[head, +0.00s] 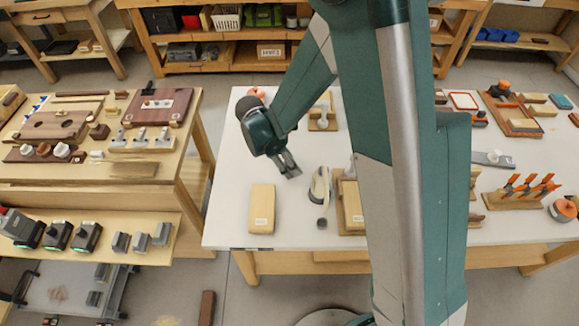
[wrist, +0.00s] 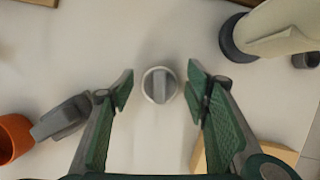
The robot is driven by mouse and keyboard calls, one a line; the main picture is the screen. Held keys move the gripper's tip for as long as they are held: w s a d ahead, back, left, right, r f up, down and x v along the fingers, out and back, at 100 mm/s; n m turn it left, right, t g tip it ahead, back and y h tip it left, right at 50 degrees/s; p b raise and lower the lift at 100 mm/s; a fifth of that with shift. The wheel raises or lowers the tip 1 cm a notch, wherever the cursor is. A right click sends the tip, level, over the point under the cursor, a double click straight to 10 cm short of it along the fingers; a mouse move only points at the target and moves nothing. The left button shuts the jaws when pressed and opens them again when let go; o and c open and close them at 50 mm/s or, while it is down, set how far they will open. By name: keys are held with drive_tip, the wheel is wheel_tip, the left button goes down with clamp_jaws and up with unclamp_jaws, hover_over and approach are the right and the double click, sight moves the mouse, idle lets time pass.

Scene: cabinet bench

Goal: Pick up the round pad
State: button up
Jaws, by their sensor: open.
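The round pad (wrist: 160,85) looks like a small grey disc with a pale rim and a raised ridge across its middle. In the wrist view it lies on the white table, centred between my fingers, with a gap on each side. My gripper (head: 289,166) is open and empty, with its green fingers on either side of the pad in the wrist view. I cannot tell how far above the table the fingertips are. In the head view my gripper hides the pad.
A cream tool with a dark round base (wrist: 270,30) stands close by; it also shows in the head view (head: 320,186). A wooden block (head: 262,208) lies nearby. An orange piece (wrist: 12,138) and a grey part (wrist: 60,118) are at left in the wrist view.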

drive_tip(key=shift+c, duration=0.6)
drive_tip(key=c, duration=0.6)
drive_tip(key=shift+c, duration=0.2)
drive_tip(key=shift+r, duration=0.1)
drive_tip(key=shift+r+p, duration=0.9)
drive_tip(key=shift+r, duration=4)
